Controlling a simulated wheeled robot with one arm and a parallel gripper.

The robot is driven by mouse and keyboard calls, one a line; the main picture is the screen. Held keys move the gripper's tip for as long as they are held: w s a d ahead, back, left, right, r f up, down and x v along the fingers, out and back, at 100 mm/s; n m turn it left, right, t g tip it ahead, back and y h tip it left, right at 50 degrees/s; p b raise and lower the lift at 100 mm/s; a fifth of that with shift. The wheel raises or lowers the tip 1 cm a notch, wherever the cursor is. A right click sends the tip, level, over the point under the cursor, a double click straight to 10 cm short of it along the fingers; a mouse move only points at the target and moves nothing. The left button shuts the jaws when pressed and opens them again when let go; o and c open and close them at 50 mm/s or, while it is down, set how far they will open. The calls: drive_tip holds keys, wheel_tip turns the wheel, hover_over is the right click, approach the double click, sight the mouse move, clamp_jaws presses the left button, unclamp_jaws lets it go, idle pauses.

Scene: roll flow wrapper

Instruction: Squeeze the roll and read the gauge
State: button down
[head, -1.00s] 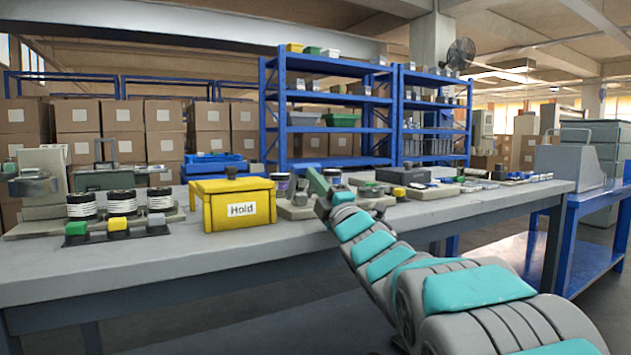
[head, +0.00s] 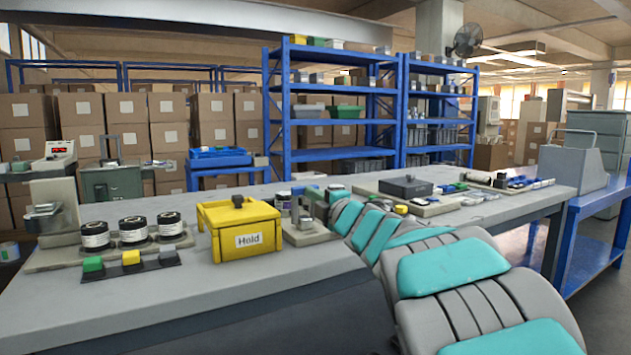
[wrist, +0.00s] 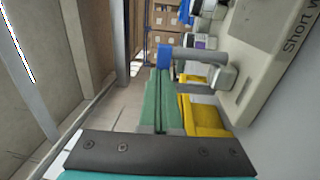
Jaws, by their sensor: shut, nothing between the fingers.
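My gripper (head: 317,194) is over the bench beside a grey fixture (head: 305,233), right of the yellow Hold box, partly hidden by my arm. In the wrist view its green fingers (wrist: 161,82) are together with nothing between them. A blue-ended part (wrist: 165,57) lies just beyond the fingertips; I cannot tell if they touch. A grey bar and post (wrist: 212,58) stand right of them. Three black rolls with white labels (head: 133,230) stand at the bench's left; I cannot tell which roll is meant. A device with a red display (head: 62,150) is at far left, its reading too small to read.
The yellow Hold box (head: 240,225) stands left of my gripper. A dark box (head: 405,186) and small parts crowd the bench's right. The front strip of the bench (head: 190,300) is clear.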

drive_tip(key=shift+r+p+x, duration=0.2)
drive_tip(key=shift+p+x, duration=0.3)
drive_tip(key=shift+x, duration=0.6)
drive_tip(key=shift+r+p+x, duration=0.2)
drive_tip(key=shift+p+x, duration=0.3)
drive_tip(key=shift+x, duration=0.6)
drive_tip(key=shift+r, duration=0.1)
drive_tip(key=shift+s, duration=0.15)
drive_tip(key=s+d+r, duration=0.5)
drive_tip(key=s+d, duration=0.2)
drive_tip(key=s, duration=0.3)
drive_tip(key=shift+s+d+p, duration=0.15)
drive_tip(key=shift+p, duration=0.15)
drive_tip(key=shift+r, duration=0.1)
